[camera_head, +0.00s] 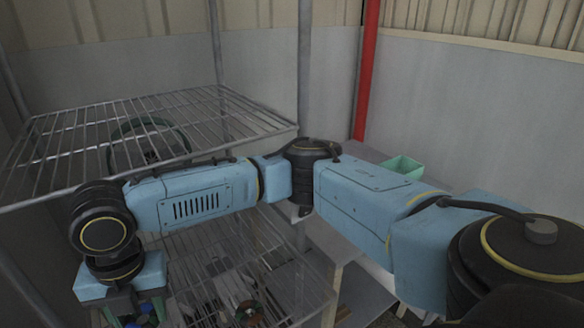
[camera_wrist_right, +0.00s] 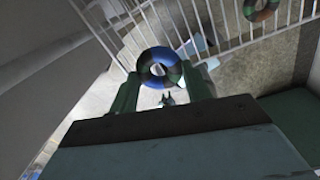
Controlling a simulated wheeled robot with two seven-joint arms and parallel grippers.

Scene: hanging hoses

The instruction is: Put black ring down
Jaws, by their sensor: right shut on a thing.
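My right arm reaches across the head view from the right, and its gripper (camera_head: 132,314) points down at the lower left, cut off by the bottom edge. In the right wrist view, a small thick ring (camera_wrist_right: 147,60) with dark, blue and green patches sits between the two green fingers of this gripper (camera_wrist_right: 162,82). The gripper is shut on it. No plain black ring shows clearly. My left gripper is not in view.
The upper wire shelf (camera_head: 235,112) stands behind my arm. A lower wire rack (camera_head: 290,285) holds a reddish-brown and green ring (camera_head: 248,312) and other clutter. A red pipe (camera_head: 367,70) and a green bin (camera_head: 403,166) are farther right.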

